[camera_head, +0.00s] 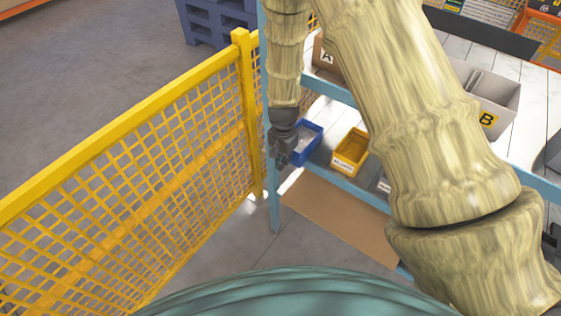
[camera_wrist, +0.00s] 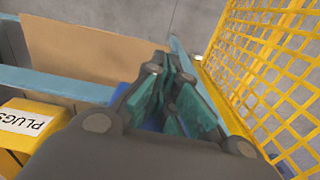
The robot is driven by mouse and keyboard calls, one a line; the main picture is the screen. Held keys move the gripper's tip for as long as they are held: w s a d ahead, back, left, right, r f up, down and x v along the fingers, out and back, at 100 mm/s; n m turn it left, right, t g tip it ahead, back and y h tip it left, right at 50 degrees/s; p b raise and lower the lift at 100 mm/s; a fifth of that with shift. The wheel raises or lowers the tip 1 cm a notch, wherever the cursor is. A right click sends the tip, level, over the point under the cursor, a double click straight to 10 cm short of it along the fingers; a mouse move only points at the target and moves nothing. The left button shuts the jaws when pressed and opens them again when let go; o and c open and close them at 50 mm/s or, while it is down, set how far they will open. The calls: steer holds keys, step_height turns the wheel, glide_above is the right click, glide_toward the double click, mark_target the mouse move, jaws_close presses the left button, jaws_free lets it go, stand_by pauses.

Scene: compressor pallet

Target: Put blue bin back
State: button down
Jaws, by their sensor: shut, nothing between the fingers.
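The blue bin (camera_head: 316,131) sits on the lower shelf level at its left end, beside the shelf's blue upright, in the head view. My gripper (camera_head: 280,158) is at the bin's left front and overlaps it in the picture; I cannot tell whether they touch. In the wrist view my gripper (camera_wrist: 170,92) has its teal finger pads close together with nothing held. Only small blue patches show around the fingers there, and the gripper body hides most of that area.
A yellow bin (camera_head: 350,152) stands right of the blue one; its PLUGS label (camera_wrist: 24,121) shows in the wrist view. A yellow mesh fence (camera_head: 130,185) runs close on the left. A brown panel (camera_head: 335,220) lies below the shelf. Grey bin B (camera_head: 492,100) stands above.

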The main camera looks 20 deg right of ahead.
steer(key=shift+w+d, duration=0.55)
steer(key=shift+d, duration=0.25)
steer(key=shift+w+d, duration=0.55)
steer(key=shift+d, duration=0.25)
steer(key=shift+s+a, duration=0.1)
steer(key=shift+a, duration=0.05)
